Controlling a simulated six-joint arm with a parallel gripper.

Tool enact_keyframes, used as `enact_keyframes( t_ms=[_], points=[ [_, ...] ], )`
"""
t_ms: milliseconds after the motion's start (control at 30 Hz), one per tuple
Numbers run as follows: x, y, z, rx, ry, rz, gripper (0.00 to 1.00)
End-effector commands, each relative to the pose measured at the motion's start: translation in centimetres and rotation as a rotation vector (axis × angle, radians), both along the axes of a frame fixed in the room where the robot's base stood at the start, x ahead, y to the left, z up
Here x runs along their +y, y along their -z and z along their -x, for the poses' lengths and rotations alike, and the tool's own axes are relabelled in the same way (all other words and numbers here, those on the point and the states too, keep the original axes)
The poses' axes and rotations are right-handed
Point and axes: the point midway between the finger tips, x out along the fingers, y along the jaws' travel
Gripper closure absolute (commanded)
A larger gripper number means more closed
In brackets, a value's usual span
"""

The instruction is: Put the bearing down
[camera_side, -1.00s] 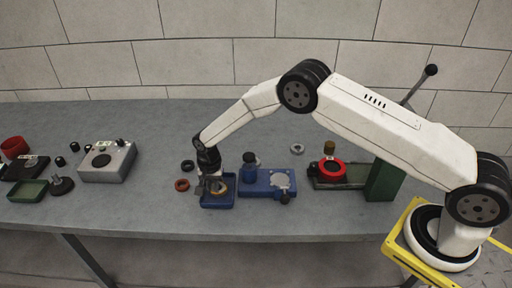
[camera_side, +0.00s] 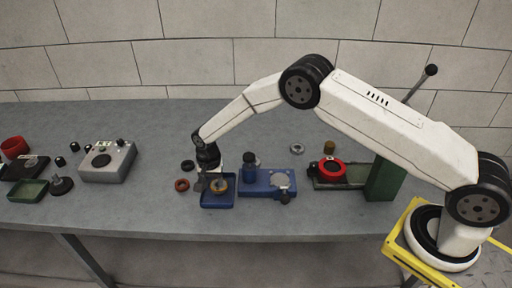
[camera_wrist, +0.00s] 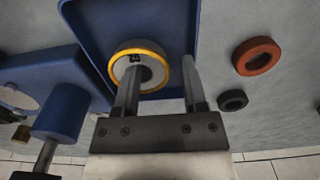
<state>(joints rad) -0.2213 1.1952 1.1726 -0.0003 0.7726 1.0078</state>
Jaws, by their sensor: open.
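The bearing (camera_side: 219,186) is a ring with a yellow-orange rim, lying in the blue tray (camera_side: 219,206). In the wrist view the bearing (camera_wrist: 141,48) shows a grey face with a dark centre, near the wall of the tray (camera_wrist: 185,12). My gripper (camera_side: 209,184) is low at the left side of the tray in the side view. In the wrist view my gripper (camera_wrist: 162,65) is open. Its left finger overlaps the bearing in the picture and hides part of it. Its right finger stands clear. Whether the left finger touches the bearing, I cannot tell.
A red ring (camera_wrist: 257,56) and a black ring (camera_wrist: 233,100) lie beside the tray. A blue fixture (camera_side: 266,183) stands close on its right. A grey control box (camera_side: 107,162) is farther left. The bench between box and rings is clear.

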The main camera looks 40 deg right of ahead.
Motion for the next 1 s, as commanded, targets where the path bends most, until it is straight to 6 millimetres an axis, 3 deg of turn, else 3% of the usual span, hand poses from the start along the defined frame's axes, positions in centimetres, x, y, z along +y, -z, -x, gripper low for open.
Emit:
enact_keyframes(
  t_ms=[600,1000],
  points=[
    [0.0,-9.0,0.0,-0.001,0.0,0.0,0.46],
    [0.0,-10.8,0.1,0.001,0.0,0.0,0.46]
  ],
)
